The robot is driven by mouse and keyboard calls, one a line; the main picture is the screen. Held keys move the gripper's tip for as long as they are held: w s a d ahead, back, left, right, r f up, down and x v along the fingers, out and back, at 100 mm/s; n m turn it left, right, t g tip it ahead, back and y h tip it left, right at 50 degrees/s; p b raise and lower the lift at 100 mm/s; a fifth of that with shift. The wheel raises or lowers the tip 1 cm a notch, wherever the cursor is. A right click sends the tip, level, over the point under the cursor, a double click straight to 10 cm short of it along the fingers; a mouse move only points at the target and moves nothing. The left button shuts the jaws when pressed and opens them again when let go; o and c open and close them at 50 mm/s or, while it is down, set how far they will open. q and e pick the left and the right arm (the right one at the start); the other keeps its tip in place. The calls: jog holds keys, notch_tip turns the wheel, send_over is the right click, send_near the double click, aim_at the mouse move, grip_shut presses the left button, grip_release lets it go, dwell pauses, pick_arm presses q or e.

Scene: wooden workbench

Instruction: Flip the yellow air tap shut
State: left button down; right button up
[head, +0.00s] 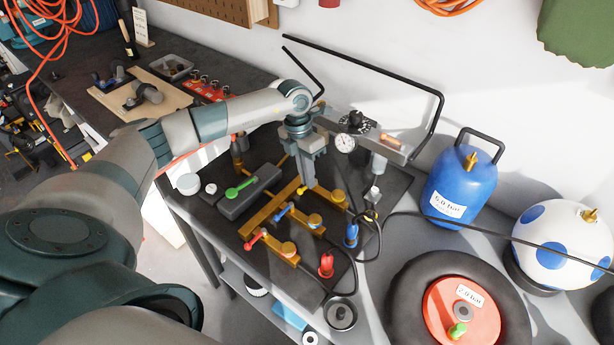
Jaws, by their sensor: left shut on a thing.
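The yellow air tap (302,190) is on the brass manifold (268,212) on the dark bench top, and only a small yellow part of it shows under my left gripper. My left gripper (308,184) points down over the manifold and is shut on the yellow tap. The fingers hide most of the lever, so its angle cannot be told. A tap with a blue lever (284,210) and one with a red lever (256,239) sit on nearer branches. My right gripper is not in view.
A green lever (240,187) lies on a dark block left of the manifold. A gauge (345,143) stands behind my gripper. Blue (352,234) and red (326,265) hose fittings and black hoses lie to the right. A blue tank (460,185) and a tyre (410,290) stand further right.

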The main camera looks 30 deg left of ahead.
pick_arm(q)
jog(key=shift+d+n, duration=0.15)
jog(key=shift+n, duration=0.95)
jog(key=c, duration=1.9)
grip_release()
jog(key=shift+o, duration=0.2)
jog(key=shift+r, duration=0.1)
jog(key=shift+r+b, duration=0.45)
jog(key=shift+r, duration=0.05)
jog(key=a+r+b, duration=0.3)
jog(key=r+b, duration=0.1)
jog(key=r, duration=1.2)
jog(key=shift+a+b, duration=0.2)
jog(key=shift+b, duration=0.2)
